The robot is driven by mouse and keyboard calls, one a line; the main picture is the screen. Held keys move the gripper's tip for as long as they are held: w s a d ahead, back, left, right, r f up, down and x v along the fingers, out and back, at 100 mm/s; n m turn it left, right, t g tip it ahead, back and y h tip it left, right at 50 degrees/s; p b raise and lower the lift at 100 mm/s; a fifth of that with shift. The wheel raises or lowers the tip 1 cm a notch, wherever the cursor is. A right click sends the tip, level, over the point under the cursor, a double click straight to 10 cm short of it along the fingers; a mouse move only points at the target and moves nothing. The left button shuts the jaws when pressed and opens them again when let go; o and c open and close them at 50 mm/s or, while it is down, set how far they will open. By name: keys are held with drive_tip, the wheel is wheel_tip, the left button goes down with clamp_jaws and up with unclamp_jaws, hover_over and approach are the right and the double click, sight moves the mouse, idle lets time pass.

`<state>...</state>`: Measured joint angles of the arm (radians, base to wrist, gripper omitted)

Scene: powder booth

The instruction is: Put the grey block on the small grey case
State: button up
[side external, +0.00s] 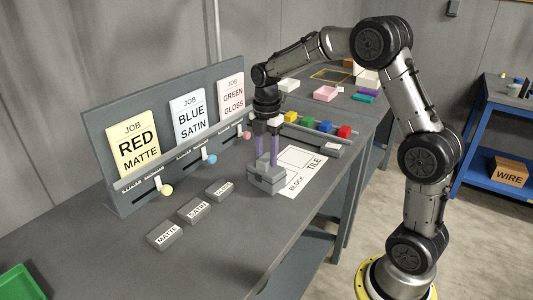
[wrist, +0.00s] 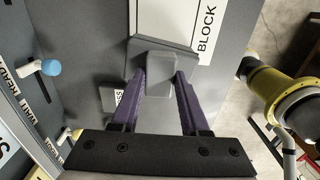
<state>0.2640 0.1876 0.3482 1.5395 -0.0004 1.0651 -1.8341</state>
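The small grey case (side external: 266,183) stands on the grey table beside the white printed sheet; its top also shows in the wrist view (wrist: 138,48). The grey block (side external: 263,161) is upright on top of the case, and its pale top shows between my fingers in the wrist view (wrist: 160,75). My gripper (side external: 267,155) points down over the case with one purple finger on each side of the block. In the wrist view my gripper (wrist: 161,78) shows narrow gaps beside the block, so the fingers look open. The block's underside is hidden.
Labelled grey pieces such as the MATTE one (side external: 165,236) lie in front left. A job board (side external: 110,125) with knobs stands behind. A rack (side external: 318,138) of coloured blocks is at the back right. A green tray (side external: 20,284) sits at the lower left.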

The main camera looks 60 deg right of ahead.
sight(266, 157)
drive_tip(key=o, duration=0.4)
wheel_tip(266, 157, up, 11)
drive_tip(key=s+a+r+m+t, duration=0.1)
drive_tip(key=s+a+r+m, duration=0.3)
drive_tip(key=s, duration=0.2)
drive_tip(key=s+a+f+m+t, duration=0.2)
drive_tip(key=s+a+f+m, duration=0.1)
drive_tip(key=s+m, duration=0.4)
drive_tip(key=s+a+f+m+t, duration=0.2)
drive_tip(key=s+a+f+m, duration=0.2)
drive_tip(key=s+m, duration=0.3)
drive_tip(key=s, duration=0.4)
drive_tip(key=shift+s+t, duration=0.15)
drive_tip(key=shift+t, duration=0.15)
